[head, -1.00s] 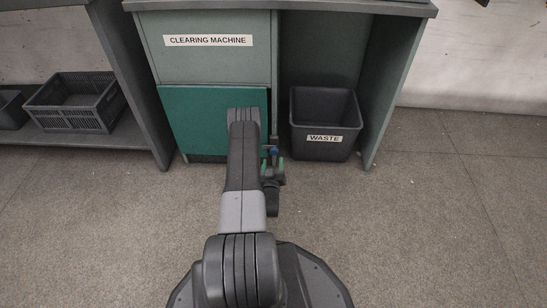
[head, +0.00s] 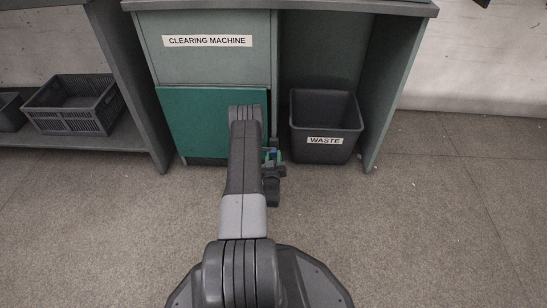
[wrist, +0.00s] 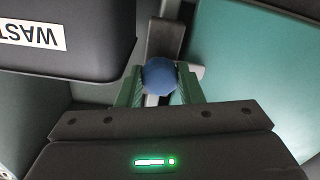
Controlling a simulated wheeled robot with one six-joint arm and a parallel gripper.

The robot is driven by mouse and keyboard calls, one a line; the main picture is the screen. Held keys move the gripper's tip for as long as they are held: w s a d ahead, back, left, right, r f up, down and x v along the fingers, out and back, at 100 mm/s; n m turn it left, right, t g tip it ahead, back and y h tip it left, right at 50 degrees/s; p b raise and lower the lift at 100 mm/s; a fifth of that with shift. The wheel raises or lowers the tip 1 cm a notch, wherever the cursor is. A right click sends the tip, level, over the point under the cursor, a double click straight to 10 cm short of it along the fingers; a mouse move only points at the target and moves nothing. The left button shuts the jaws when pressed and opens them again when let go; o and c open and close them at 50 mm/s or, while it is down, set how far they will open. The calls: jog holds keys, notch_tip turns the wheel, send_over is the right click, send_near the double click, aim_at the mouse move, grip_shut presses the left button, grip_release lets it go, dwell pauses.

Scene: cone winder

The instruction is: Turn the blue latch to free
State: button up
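The blue latch (wrist: 160,76) shows in the wrist view as a rounded blue knob in front of a grey upright bar. My gripper (wrist: 160,88) has its two green fingers on either side of the knob, open around it. Any gap between fingers and knob is very small, and contact cannot be made out. In the head view my gripper (head: 273,156) is low beside the right edge of the green door (head: 202,121). The latch there is a small blue spot, mostly hidden by the fingers.
The cabinet labelled CLEARING MACHINE (head: 205,62) stands above the green door. A black WASTE bin (head: 325,126) stands just right of my gripper, and it fills the upper left of the wrist view. A grey crate (head: 74,104) sits on a left shelf.

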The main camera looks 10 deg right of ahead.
jog(key=shift+m, duration=0.4)
jog(key=m, duration=0.3)
jog(key=shift+m, duration=0.4)
jog(key=m, duration=0.4)
jog(key=shift+a, duration=0.1)
jog(key=m, duration=0.9)
jog(key=shift+m, duration=0.3)
jog(key=o, duration=1)
